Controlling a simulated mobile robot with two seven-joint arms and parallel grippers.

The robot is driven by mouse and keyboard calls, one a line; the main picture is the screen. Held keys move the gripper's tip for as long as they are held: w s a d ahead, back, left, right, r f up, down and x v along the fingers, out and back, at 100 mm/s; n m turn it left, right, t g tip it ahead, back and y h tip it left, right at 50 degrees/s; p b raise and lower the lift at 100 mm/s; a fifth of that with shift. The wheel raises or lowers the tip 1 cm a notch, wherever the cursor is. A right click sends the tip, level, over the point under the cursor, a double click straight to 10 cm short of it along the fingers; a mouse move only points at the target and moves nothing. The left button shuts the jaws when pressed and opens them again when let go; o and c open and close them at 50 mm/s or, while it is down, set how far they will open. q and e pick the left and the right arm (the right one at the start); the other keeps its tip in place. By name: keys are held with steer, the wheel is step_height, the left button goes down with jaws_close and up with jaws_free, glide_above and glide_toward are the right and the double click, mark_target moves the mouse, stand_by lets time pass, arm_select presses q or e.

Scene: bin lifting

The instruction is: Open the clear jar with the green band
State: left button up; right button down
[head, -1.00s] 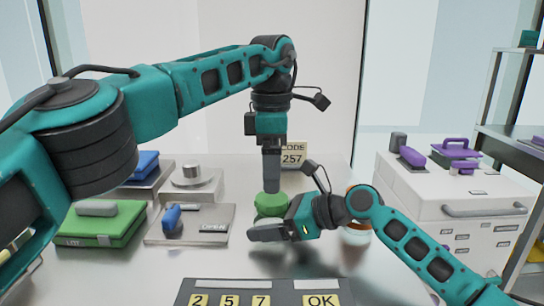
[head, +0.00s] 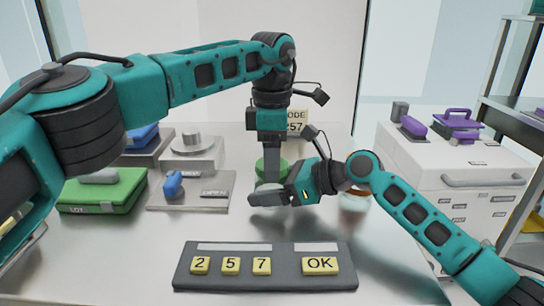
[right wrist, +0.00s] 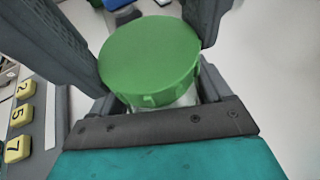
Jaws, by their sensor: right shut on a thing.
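The clear jar has a green lid (right wrist: 150,60), seen from above in the right wrist view, with a little clear body (right wrist: 180,98) below it. In the head view the green lid (head: 261,166) shows around my left gripper's finger. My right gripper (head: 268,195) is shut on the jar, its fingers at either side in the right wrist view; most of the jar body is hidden. My left gripper (head: 273,172) points straight down from above and overlaps the lid in the head view. Its fingers appear edge-on, so I cannot tell their opening or contact.
A keypad (head: 265,278) reading 257 and OK lies in front. Another jar with an orange-brown part (head: 354,203) stands right of my right gripper. A green box (head: 100,192), a plate with a blue handle (head: 218,186) and a code sign (head: 297,115) stand around. A white cabinet (head: 440,180) is right.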

arm_select(q)
steer(key=c, duration=0.4)
steer(key=o, duration=1)
steer(key=shift+r, duration=0.1)
steer(key=shift+r, duration=2.15)
arm_select(e)
jaws_free()
